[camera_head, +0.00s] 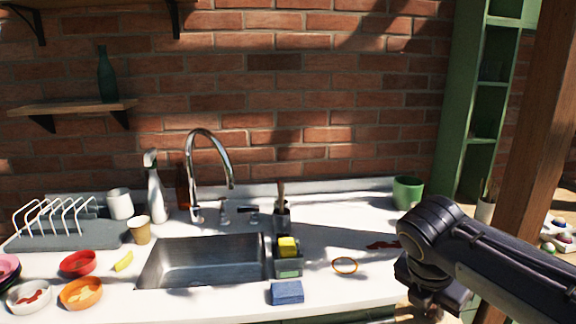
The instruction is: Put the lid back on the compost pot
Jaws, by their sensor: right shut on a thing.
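A green pot (407,194) stands upright at the back right of the white counter, near the brick wall. No lid shows on its rim, and I take it to be the compost pot. My right gripper (432,306) is low at the counter's right front edge, in front of the pot and apart from it. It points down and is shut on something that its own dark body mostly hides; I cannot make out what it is. I see no lid clearly anywhere. My left gripper is out of view.
A steel sink (205,262) with a tall faucet (208,165) fills the counter's middle. Bowls, a cup and a dish rack (65,234) crowd the left. A wooden post (535,150) stands at right.

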